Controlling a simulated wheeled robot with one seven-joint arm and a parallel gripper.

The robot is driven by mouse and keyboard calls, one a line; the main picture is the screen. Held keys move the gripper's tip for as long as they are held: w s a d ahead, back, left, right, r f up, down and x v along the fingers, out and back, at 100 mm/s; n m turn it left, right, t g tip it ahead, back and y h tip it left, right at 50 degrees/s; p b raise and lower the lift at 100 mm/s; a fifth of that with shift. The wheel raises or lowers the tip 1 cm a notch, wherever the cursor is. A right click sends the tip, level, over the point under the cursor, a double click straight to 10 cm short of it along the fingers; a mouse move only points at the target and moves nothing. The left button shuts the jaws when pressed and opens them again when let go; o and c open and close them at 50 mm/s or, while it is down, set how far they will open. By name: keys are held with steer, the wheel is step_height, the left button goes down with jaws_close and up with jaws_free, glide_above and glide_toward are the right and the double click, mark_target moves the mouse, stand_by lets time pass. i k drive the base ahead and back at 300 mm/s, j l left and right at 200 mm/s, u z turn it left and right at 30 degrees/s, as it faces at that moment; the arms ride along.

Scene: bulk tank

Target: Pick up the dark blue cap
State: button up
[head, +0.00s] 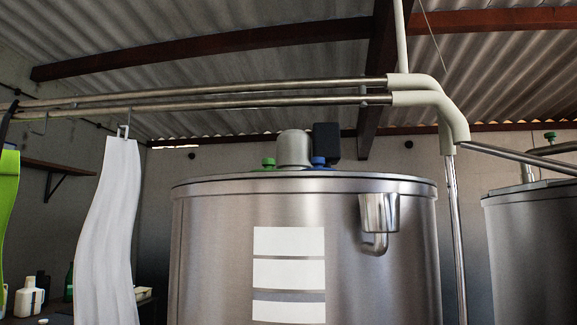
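A small blue cap-like piece (319,162) shows on top of the large steel tank (210,240), just right of the grey domed housing (294,149) and in front of a black box (326,140). Its lower part is partly hidden by the tank's rim, and I cannot tell whether it is loose or fixed. I see no other dark blue cap. My gripper is not in view.
A white cloth (108,230) hangs from the overhead pipes (210,92) at left, beside a green hanging item (8,200). A white jug (29,297) and a dark bottle (69,280) stand at lower left. A second tank (530,240) stands at right.

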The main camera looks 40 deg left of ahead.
mark_target(317, 162)
steer(key=u, duration=0.4)
steer(key=k+u, duration=0.1)
steer(key=u, duration=0.35)
steer(key=j+u, duration=0.1)
steer(key=u, duration=0.3)
steer(key=k+j+u, duration=0.1)
steer(key=u, duration=0.35)
